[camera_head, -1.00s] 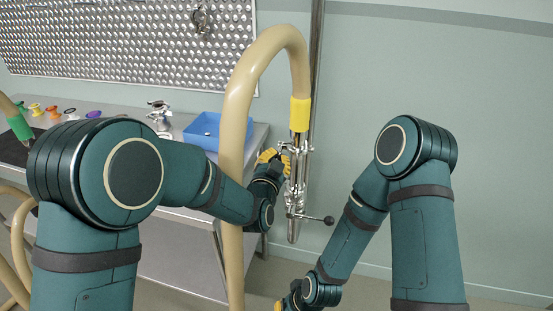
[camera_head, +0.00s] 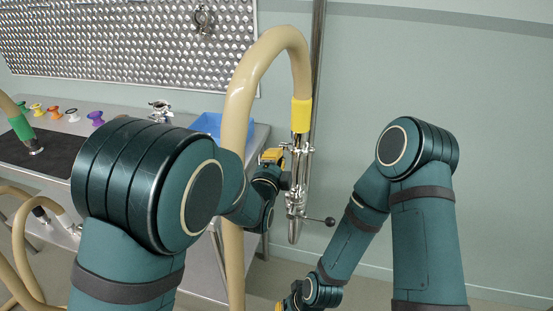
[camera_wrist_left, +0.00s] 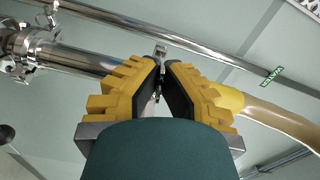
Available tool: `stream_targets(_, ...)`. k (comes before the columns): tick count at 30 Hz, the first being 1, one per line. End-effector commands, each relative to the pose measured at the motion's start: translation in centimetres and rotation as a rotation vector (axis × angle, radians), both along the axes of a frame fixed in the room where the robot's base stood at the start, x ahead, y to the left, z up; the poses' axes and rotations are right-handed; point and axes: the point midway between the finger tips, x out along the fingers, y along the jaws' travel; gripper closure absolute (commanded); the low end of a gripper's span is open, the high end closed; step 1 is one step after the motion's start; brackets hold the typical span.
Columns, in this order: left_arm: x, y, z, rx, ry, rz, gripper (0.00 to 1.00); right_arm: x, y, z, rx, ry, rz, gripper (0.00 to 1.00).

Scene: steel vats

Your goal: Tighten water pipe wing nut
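The water pipe (camera_head: 297,185) is an upright steel fitting below the yellow cuff (camera_head: 301,115) of a thick beige hose. My left gripper (camera_head: 283,163) is beside the clamp just under the cuff. In the left wrist view my left gripper (camera_wrist_left: 163,75) has its yellow, black-padded fingers close together, with a narrow gap. The metal wing nut (camera_wrist_left: 160,52) shows at their tips and a bit of metal lies between them, so they look shut on it; the contact is partly hidden. My right gripper (camera_head: 288,303) is low at the bottom edge, mostly cut off and away from the pipe.
The beige hose (camera_head: 238,110) arches close to my left forearm. A black-knobbed lever (camera_head: 329,221) sticks out right from the lower pipe. A steel table (camera_head: 110,108) with a blue bin (camera_head: 208,124) and colored spools stands behind left. The wall side at right is clear.

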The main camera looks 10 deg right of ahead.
Motion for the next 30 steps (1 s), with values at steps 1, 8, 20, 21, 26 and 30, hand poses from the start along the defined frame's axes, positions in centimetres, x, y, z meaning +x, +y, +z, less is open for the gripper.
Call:
stream_targets(1,0.01,-0.08,0.19,0.038,-0.023,-0.001,1.00,0.00,0.01,0.01,0.000,0.000,0.000,1.00)
stream_targets(8,0.01,-0.09,0.26,0.193,-0.099,0.000,1.00,0.00,0.00,0.01,0.000,0.000,0.000,1.00)
stream_targets(20,0.04,-0.04,0.27,0.335,-0.167,0.000,1.00,0.00,0.00,0.01,0.000,0.000,0.000,1.00)
stream_targets(21,0.04,-0.04,0.27,0.340,-0.169,0.000,1.00,0.00,0.00,0.01,0.000,0.000,0.000,1.00)
stream_targets(26,0.03,-0.06,0.27,0.350,-0.174,0.000,1.00,0.00,0.00,0.01,0.000,0.000,0.000,1.00)
stream_targets(30,0.03,-0.06,0.27,0.350,-0.174,0.000,1.00,0.00,0.00,0.01,0.000,0.000,0.000,1.00)
